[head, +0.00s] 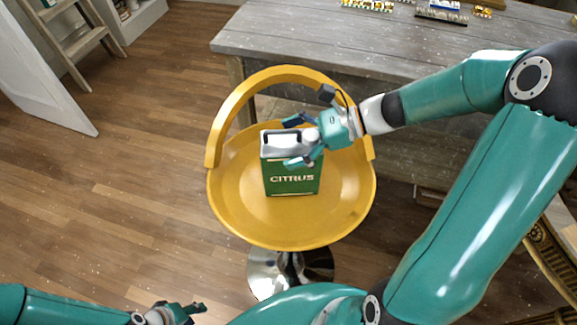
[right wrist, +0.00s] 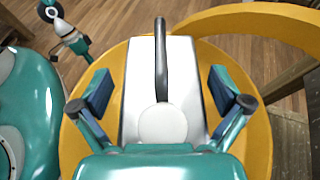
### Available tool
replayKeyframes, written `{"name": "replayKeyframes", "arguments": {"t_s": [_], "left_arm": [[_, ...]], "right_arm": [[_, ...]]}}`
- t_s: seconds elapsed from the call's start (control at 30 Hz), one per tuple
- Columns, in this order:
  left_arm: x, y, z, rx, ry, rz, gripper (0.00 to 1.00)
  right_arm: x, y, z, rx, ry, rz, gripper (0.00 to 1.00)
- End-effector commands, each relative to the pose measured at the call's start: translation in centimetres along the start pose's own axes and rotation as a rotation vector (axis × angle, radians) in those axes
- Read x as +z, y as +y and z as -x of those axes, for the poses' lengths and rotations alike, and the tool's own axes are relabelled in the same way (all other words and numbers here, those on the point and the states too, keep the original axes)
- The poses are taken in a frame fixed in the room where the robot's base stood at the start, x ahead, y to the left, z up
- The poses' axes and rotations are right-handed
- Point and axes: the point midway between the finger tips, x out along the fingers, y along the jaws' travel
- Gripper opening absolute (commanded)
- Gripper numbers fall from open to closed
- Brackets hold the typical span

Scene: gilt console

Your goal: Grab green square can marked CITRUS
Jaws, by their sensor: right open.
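The green square can (head: 291,180) with white CITRUS lettering stands upright on the seat of a yellow stool (head: 245,215). It has a white top, a dark handle and a round pale cap. In the right wrist view the can's white top (right wrist: 143,80) lies between the fingers. My right gripper (head: 298,141) is open over the can's top right part, one finger on each side. In the right wrist view gaps show between the fingers (right wrist: 163,92) and the can. My left gripper (head: 188,308) is low at the bottom left, away from the stool; its jaw state is unclear.
The stool's curved yellow backrest (head: 278,76) rises behind the can. A grey wooden table (head: 310,35) stands beyond, with small items along its far side. A wooden step ladder (head: 75,40) is at the top left. The wooden floor (head: 120,190) on the left is clear.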

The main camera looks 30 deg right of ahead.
Motion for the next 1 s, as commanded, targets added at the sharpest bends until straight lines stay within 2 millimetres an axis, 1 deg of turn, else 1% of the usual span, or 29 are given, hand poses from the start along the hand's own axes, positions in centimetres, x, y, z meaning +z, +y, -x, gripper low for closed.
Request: {"name": "replayKeyframes", "arguments": {"t_s": [0.13,0.17,0.4,0.67,0.7,1.0], "left_arm": [[-0.01,0.00,0.00,0.000,0.000,0.000,0.40],[-0.01,0.00,0.00,0.000,0.000,0.000,0.40],[0.00,0.00,0.00,0.000,0.000,0.000,0.40],[-0.01,0.00,0.00,0.000,0.000,0.000,0.40],[0.00,0.00,0.00,0.000,0.000,0.000,0.40],[0.00,0.02,0.05,0.000,0.000,0.000,0.40]], "right_arm": [[-0.05,0.01,0.13,-0.001,-0.001,0.000,1.00],[-0.05,0.01,0.14,-0.001,-0.001,0.000,0.98],[-0.02,0.02,0.07,0.000,0.000,0.000,0.58],[-0.02,0.05,0.02,0.002,0.000,0.000,0.15],[-0.02,0.05,0.01,0.002,0.000,0.000,0.08],[0.23,0.02,0.08,0.001,-0.003,0.001,0.08]]}}
